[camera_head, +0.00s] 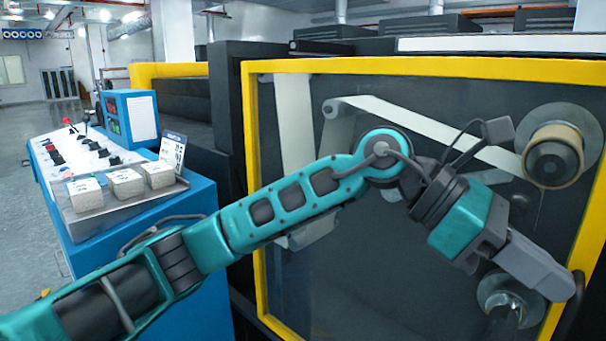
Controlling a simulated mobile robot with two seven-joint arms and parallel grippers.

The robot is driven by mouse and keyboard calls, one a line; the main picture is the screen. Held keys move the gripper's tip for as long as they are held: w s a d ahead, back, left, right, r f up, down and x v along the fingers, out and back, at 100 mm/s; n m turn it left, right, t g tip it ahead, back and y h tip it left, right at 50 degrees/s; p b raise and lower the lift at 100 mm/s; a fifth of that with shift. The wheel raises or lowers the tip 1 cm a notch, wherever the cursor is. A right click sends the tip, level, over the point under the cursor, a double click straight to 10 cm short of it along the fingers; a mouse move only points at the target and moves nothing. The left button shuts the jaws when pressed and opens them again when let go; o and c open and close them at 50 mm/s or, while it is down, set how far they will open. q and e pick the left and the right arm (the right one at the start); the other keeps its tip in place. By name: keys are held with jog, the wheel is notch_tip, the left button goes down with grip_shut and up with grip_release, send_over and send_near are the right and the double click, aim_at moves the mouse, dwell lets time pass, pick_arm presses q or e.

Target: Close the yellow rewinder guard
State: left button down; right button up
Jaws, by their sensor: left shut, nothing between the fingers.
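The yellow rewinder guard (420,67) is a large yellow frame around a see-through panel, filling the right half of the view. Rolls and web show through the panel. I cannot tell whether the guard is fully flush with the machine. My left arm reaches across the front of the panel from the lower left. My left gripper (570,287) is shut and empty, with its tips at the guard's right upright, near a dark handle-like part (569,308). I cannot tell whether the tips touch the frame. My right gripper is out of view.
A roll on a core (553,155) sits at the upper right. Open grey floor (25,240) lies at the far left.

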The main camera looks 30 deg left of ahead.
pick_arm(q)
jog(key=s+d, duration=0.2)
jog(key=d, duration=0.6)
jog(key=shift+s+d, duration=0.3)
jog(key=shift+d, duration=0.05)
jog(key=shift+s, duration=0.1)
